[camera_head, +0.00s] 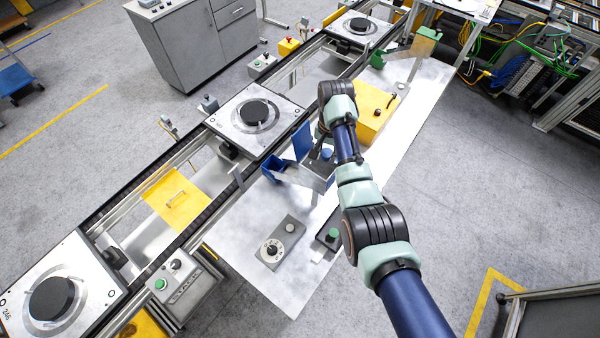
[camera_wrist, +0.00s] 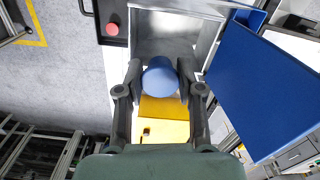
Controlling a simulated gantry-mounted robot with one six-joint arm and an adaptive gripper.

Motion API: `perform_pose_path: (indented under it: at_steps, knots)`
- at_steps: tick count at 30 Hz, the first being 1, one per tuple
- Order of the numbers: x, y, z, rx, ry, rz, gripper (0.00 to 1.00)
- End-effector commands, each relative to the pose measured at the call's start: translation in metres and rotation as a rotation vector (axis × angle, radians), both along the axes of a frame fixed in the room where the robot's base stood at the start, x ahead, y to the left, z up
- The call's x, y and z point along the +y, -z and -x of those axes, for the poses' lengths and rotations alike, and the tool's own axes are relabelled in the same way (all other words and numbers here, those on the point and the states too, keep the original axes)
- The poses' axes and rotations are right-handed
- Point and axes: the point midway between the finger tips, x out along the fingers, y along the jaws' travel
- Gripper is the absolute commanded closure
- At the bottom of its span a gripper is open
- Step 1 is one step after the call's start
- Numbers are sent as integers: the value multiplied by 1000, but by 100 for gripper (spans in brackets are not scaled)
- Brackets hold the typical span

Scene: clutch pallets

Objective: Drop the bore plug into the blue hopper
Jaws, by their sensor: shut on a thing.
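My gripper (camera_wrist: 160,88) is shut on a round blue plug (camera_wrist: 160,75), which sits between its two fingers in the wrist view. The plug also shows as a small blue spot below my wrist in the head view (camera_head: 326,154). It is over or inside an open grey metal box (camera_head: 313,178); I cannot tell whether it touches the box. The blue hopper (camera_head: 274,167) stands just left of that box, apart from my gripper. A tall blue panel (camera_head: 302,141) rises behind it and fills the right of the wrist view (camera_wrist: 262,85).
A yellow box (camera_head: 372,112) stands close to my wrist. A grey dial box (camera_head: 279,243) and a dark button box (camera_head: 329,236) lie on the front of the metal table (camera_head: 240,245). A conveyor with pallets (camera_head: 255,112) runs along the left.

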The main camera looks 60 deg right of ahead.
Motion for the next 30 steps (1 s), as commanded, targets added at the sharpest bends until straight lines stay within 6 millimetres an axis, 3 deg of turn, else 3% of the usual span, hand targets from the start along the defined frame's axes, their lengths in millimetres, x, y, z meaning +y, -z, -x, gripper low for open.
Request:
perform_pose_path:
  at_steps: [1,6,15,16,20,30]
  knots:
    - [0,18,0,-1,0,1,87]
    - [0,36,0,-1,-1,1,87]
    - [0,35,0,-1,-1,1,87]
    - [0,35,0,-1,-1,1,58]
    - [0,35,0,-1,-1,1,37]
    - [0,32,0,-2,-1,2,34]
